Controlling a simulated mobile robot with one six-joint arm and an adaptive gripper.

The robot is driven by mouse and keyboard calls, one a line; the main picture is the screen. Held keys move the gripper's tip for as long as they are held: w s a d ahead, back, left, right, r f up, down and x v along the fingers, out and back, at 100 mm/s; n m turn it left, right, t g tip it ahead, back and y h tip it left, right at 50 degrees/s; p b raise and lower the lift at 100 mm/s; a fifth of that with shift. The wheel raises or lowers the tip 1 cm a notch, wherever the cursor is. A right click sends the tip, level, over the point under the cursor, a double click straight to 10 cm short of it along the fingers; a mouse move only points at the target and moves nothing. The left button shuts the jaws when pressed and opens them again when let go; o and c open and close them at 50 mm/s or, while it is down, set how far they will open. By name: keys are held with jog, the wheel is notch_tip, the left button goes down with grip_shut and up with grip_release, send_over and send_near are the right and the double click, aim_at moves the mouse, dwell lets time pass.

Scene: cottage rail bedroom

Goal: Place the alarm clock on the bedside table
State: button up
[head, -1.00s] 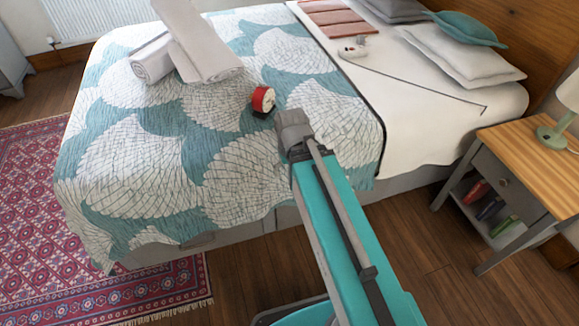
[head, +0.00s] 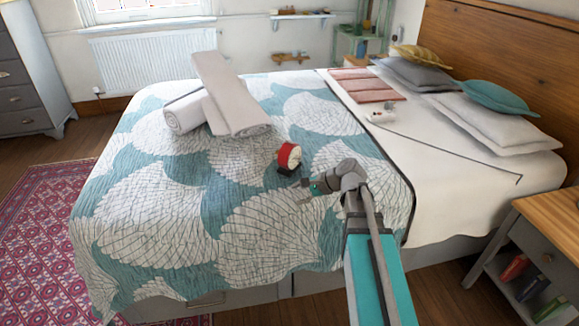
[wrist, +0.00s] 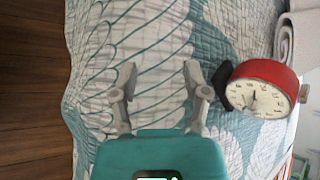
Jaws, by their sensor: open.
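The red alarm clock (head: 289,156) with a white face and a dark base stands on the patterned bedspread near the middle of the bed. In the wrist view the clock (wrist: 264,88) is just right of my gripper (wrist: 158,80), which is open with nothing between its fingers. In the head view my gripper (head: 301,191) is beside the clock on its near side, over the bedspread. The bedside table (head: 556,212) has a wooden top and grey sides and is cut off at the right edge. The visible part of its top is bare.
Rolled and folded towels (head: 215,105) lie on the bed behind the clock. Pillows (head: 490,122) and a small pale object (head: 380,117) lie toward the headboard. Books (head: 530,285) fill part of the bedside table's lower shelf. Wooden floor separates bed and table.

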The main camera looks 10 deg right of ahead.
aim_at(293, 144)
jog(key=w+d+r+m+t, duration=0.1)
jog(key=m, duration=0.1)
jog(key=w+d+m+t+y+b, duration=0.1)
jog(key=w+m, duration=0.1)
jog(key=w+d+r+m+t+y+b, duration=0.1)
jog(key=w+d, duration=0.1)
jog(key=shift+w+r+m, duration=0.15)
jog(key=shift+r+m, duration=0.15)
jog(key=shift+m, duration=0.1)
jog(key=w+d+r+m+t+y+b, duration=0.1)
jog(key=w+d+r+m+t+y, duration=0.1)
jog(key=w+d+r+m+t, duration=0.2)
jog(key=d+m, duration=0.2)
jog(key=m, duration=0.1)
jog(key=shift+d+r+b, duration=0.2)
jog(key=shift+d+b, duration=0.05)
jog(key=shift+b, duration=0.15)
jog(key=shift+a, duration=0.1)
jog(key=x, duration=0.8)
jog(key=shift+w+a, duration=0.1)
jog(key=shift+w, duration=0.15)
jog(key=shift+w+a, duration=0.1)
jog(key=shift+x, duration=2.5)
